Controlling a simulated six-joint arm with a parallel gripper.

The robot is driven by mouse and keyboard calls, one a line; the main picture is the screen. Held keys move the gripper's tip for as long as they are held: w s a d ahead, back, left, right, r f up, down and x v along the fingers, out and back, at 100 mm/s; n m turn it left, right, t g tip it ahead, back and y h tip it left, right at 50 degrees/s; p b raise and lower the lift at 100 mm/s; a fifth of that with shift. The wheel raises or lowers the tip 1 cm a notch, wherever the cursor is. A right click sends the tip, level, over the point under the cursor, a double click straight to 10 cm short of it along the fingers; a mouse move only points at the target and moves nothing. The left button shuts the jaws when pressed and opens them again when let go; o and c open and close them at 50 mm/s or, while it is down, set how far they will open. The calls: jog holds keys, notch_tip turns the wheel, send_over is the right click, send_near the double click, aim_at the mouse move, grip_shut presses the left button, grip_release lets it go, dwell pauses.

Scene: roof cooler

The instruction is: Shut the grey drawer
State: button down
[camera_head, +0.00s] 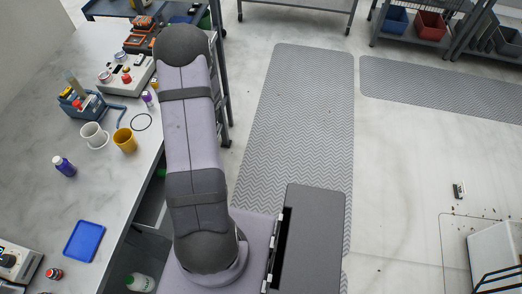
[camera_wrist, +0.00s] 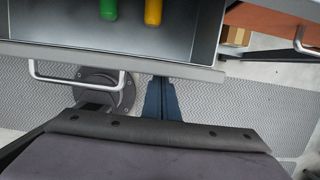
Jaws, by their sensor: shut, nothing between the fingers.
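The grey drawer (camera_wrist: 200,45) stands open at the top of the wrist view, its inside showing. Its front edge runs across the picture, and a silver bar handle (camera_wrist: 75,83) sticks out from it at the left. A green item and a yellow item lie inside. My gripper (camera_wrist: 162,80) is shut and empty. Its dark fingertips are close to the drawer's front edge, right of the handle; I cannot tell whether they touch it. In the head view, part of a grey drawer (camera_head: 151,207) shows under the bench, beside my arm; my gripper is hidden there.
A brown-topped unit (camera_wrist: 275,20) with a silver handle is at the right of the wrist view, near a cardboard box (camera_wrist: 237,36). The bench (camera_head: 125,185) holds mugs, a blue tray (camera_head: 84,241) and control boxes. Floor mats (camera_head: 300,120) lie clear to the right.

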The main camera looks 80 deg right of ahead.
jog(key=w+p, duration=0.2)
jog(key=w, duration=0.4)
jog(key=shift+w, duration=0.4)
jog(key=shift+s, duration=0.2)
